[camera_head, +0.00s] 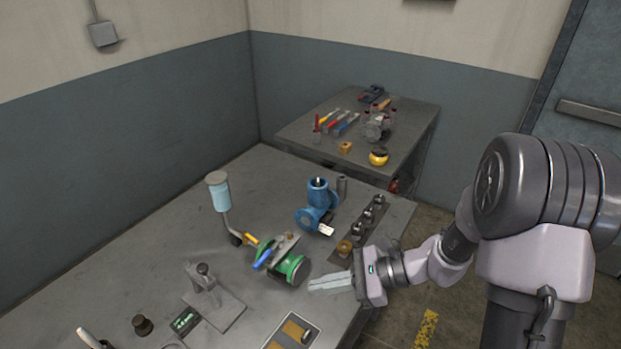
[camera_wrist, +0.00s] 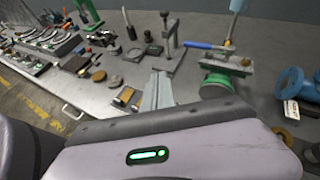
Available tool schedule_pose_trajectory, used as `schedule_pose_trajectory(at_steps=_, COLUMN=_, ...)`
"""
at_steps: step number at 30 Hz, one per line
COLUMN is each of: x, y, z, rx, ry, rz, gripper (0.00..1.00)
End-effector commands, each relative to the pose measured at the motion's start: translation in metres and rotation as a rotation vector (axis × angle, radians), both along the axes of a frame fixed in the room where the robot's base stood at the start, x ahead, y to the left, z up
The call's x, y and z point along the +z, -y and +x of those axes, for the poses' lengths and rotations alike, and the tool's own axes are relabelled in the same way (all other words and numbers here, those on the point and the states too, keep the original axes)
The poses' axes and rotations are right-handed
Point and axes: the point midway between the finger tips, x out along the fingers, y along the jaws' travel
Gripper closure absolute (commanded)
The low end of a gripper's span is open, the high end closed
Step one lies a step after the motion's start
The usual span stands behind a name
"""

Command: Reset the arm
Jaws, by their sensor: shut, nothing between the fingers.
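My gripper (camera_head: 330,283) is shut and empty. It hangs over the right edge of the near grey table (camera_head: 130,268), pointing left. In the head view its fingertips are just right of a green round part (camera_head: 290,270) that has a blue-handled tool (camera_head: 263,258) by it. In the wrist view the closed fingers (camera_wrist: 158,90) point away over the table, left of the green part (camera_wrist: 216,85). My arm reaches in from the right of the head view.
A blue pump-like housing (camera_head: 316,207) stands behind the green part. A rail with several metal parts (camera_head: 360,228) lies along the table's right side. A stand on a plate (camera_head: 212,296) is at front left. A second table (camera_head: 290,133) with tools stands at the back.

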Motion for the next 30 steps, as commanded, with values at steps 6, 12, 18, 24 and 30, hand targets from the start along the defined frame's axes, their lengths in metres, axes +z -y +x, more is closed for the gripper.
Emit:
schedule_pose_trajectory(at_steps=6, x=0.06, y=0.009, z=-0.086, rx=0.414, ry=0.448, rz=-0.463, gripper=1.0)
schedule_pose_trajectory(at_steps=12, x=0.089, y=0.053, z=-0.139, rx=0.65, ry=0.875, rz=-0.924, gripper=1.0)
schedule_pose_trajectory(at_steps=18, x=0.106, y=0.076, z=-0.153, rx=0.711, ry=1.071, rz=-1.143, gripper=1.0)
schedule_pose_trajectory(at_steps=24, x=0.108, y=0.078, z=-0.153, rx=0.715, ry=1.082, rz=-1.159, gripper=1.0)
schedule_pose_trajectory(at_steps=30, x=0.108, y=0.077, z=-0.153, rx=0.714, ry=1.081, rz=-1.157, gripper=1.0)
